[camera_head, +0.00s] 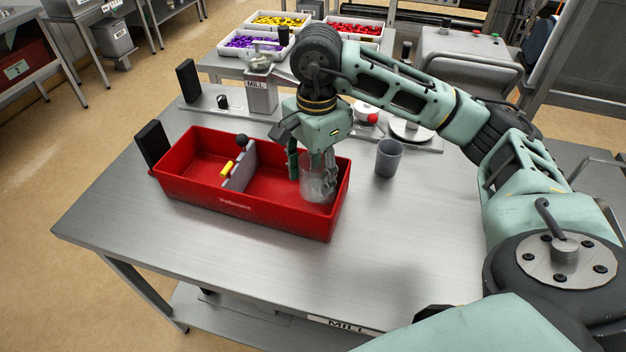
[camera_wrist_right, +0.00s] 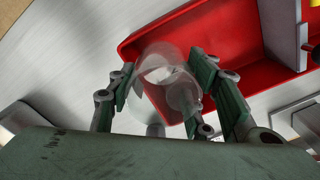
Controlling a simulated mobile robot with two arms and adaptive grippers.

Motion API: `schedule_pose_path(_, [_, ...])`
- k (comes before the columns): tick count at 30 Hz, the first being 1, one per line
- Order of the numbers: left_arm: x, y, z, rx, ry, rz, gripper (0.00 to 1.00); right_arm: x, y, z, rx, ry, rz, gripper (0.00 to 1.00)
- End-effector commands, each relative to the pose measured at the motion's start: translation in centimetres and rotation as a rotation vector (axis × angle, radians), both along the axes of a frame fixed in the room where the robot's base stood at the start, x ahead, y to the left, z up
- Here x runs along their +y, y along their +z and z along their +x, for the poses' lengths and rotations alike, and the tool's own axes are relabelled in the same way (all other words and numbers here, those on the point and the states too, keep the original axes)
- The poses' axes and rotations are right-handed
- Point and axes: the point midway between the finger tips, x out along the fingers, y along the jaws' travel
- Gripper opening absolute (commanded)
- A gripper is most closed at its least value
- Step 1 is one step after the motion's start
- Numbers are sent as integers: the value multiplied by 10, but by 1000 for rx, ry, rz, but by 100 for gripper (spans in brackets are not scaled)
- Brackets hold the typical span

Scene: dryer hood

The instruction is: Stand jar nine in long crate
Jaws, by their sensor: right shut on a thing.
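The long crate (camera_head: 250,206) is a red tray on the steel table, split by a grey divider (camera_head: 240,166). It also shows in the right wrist view (camera_wrist_right: 215,30). My right gripper (camera_head: 311,170) points down at the crate's right end, shut on a clear jar (camera_head: 318,188). The jar looks about upright, at the right end of the larger right compartment. In the right wrist view the jar (camera_wrist_right: 168,75) sits between the green fingers. I cannot tell whether its base touches the crate floor. No number is readable on it. My left gripper is out of view.
A yellow piece (camera_head: 227,168) and a black knob (camera_head: 242,140) are by the divider. A grey cup (camera_head: 389,158) stands right of the crate. A mill (camera_head: 261,92) and a scale (camera_head: 410,130) are behind. The table's front is clear.

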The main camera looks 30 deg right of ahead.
Motion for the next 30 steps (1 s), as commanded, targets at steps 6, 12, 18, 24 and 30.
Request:
schedule_pose_path(6, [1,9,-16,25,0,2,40,2,-18,4,5,0,-2,17])
schedule_pose_path(12, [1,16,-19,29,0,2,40,2,-42,5,1,-1,-1,17])
schedule_pose_path(18, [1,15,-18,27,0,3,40,2,-44,5,-1,-1,-1,17])
schedule_pose_path(24, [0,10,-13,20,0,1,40,2,-49,5,-1,-1,-1,17])
schedule_pose_path(30, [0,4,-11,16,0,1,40,2,-54,5,-1,-1,-1,17])
